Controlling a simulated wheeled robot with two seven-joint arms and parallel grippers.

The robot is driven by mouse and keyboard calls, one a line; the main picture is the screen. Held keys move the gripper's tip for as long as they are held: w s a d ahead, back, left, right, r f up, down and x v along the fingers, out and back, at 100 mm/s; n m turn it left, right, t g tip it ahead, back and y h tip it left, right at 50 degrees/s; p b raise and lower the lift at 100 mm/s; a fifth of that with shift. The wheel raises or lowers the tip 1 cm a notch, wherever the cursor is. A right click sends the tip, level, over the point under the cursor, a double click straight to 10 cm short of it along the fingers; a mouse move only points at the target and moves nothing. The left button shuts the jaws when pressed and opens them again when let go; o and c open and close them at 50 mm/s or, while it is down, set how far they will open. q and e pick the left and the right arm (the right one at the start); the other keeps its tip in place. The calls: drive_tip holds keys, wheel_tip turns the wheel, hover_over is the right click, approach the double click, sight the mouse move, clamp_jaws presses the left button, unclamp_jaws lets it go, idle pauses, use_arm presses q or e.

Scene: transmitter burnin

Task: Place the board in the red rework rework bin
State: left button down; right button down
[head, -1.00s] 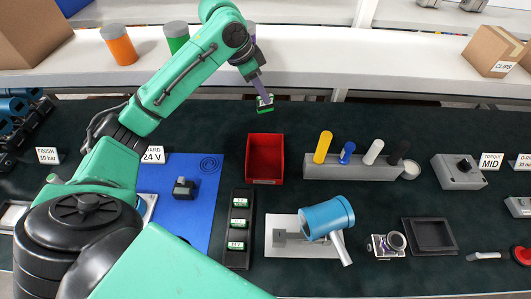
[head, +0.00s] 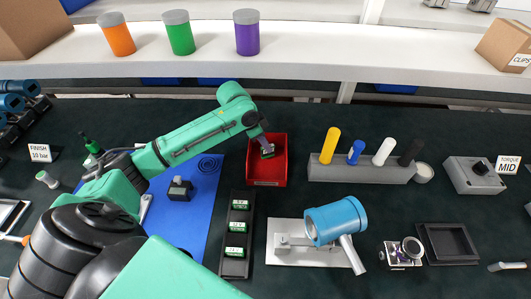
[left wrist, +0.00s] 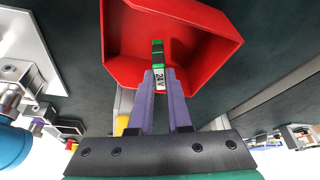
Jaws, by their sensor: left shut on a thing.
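The red rework bin (head: 281,179) stands open on the dark bench near the middle of the head view. My left gripper (head: 266,146) is over the bin and shut on a small green board (head: 268,152). In the left wrist view the two purple fingers of my left gripper (left wrist: 159,88) pinch the board (left wrist: 157,60), which carries a white label reading 24 V. The board is within the outline of the red bin (left wrist: 200,75); how far it is above the bin floor I cannot tell. My right gripper is not in view.
A black rack (head: 228,262) with several green boards stands in front of the bin. A blue mat (head: 198,205) lies to the left. A grey holder (head: 350,172) with coloured cylinders stands to the right. A blue lamp-like tool (head: 336,220) is at front right.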

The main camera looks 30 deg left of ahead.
sight(268, 156)
use_arm(q)
wheel_tip(268, 156, down, 5)
drive_tip(key=shift+r, duration=0.1)
drive_tip(key=c, duration=0.9)
unclamp_jaws()
drive_tip(key=shift+o, duration=0.2)
drive_tip(key=v, duration=1.2)
